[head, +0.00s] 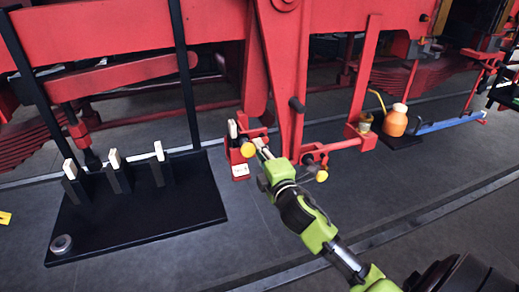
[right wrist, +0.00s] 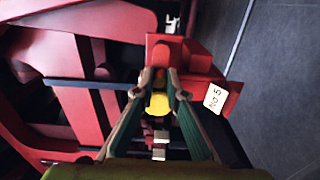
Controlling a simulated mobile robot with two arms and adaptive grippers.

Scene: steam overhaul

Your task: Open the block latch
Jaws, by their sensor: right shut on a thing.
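A red block holder (head: 238,160) with a white tag hangs low on the red frame, at the middle of the head view. It also shows in the right wrist view (right wrist: 195,60), where the tag (right wrist: 213,97) reads "NO 5". The block latch has a round yellow knob (head: 248,150), which shows between my fingers in the right wrist view (right wrist: 158,103). My right gripper (head: 262,149) is at the latch, its fingers closed in on it. The fingers hide part of the contact. My left gripper is not in view.
A black tray (head: 140,232) with several upright white-topped blocks and a grey ring lies at left. A second yellow knob (head: 322,176) sits right of my gripper. An orange container (head: 396,121) stands further right. Red beams hang close above; the floor in front is open.

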